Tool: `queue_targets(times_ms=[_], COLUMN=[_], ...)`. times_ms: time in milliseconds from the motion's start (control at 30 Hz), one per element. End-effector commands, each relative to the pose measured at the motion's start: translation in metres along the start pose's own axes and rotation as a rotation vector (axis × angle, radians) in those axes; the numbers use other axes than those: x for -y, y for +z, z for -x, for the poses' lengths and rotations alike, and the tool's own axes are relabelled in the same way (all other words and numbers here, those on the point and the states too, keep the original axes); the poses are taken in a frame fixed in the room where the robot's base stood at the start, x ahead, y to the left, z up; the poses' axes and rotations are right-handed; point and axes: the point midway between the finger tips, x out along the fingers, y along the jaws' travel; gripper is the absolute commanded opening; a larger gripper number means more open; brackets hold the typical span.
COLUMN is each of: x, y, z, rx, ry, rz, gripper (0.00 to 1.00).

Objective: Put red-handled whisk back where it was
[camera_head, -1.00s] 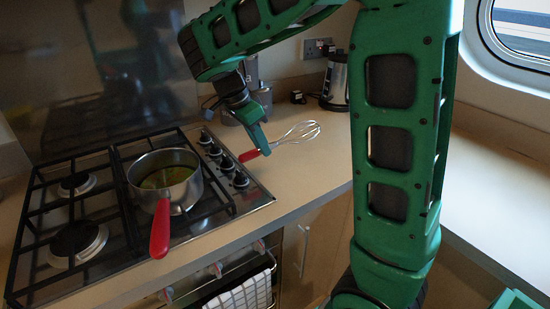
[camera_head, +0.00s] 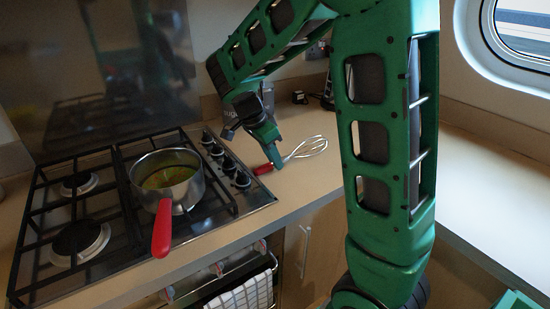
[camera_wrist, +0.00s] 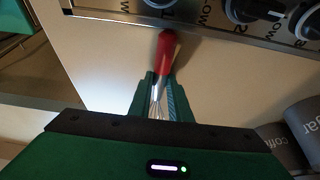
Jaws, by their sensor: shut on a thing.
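The red-handled whisk (camera_head: 301,149) is at the counter to the right of the hob, its wire loops pointing right and its red handle toward the hob. My gripper (camera_head: 275,164) is shut on it near where the handle meets the wires. In the wrist view the red handle (camera_wrist: 165,58) sticks out beyond the fingers (camera_wrist: 160,98) toward the hob's front panel, and the wires run back between them. The whisk is at or just above the counter; I cannot tell if it touches.
A steel pot (camera_head: 166,178) with a red handle stands on the gas hob (camera_head: 100,236), just left of the whisk. Canisters (camera_wrist: 305,125) show at lower right in the wrist view. The counter (camera_head: 305,185) in front of the whisk is clear.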

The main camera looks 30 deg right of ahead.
Motion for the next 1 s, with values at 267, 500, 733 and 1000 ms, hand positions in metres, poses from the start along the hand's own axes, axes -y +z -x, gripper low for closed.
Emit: queue_targets(times_ms=[267,500,733,1000], x=[0.0,0.0,0.001,0.001], y=[0.0,-0.001,0.0,0.0], z=[-0.001,0.002,0.035,0.088], rx=[0.0,0.0,0.001,0.0], ry=[0.0,-0.001,-0.005,-0.003], rz=[0.0,-0.001,-0.001,-0.001], gripper=[0.36,0.36,0.36,0.36])
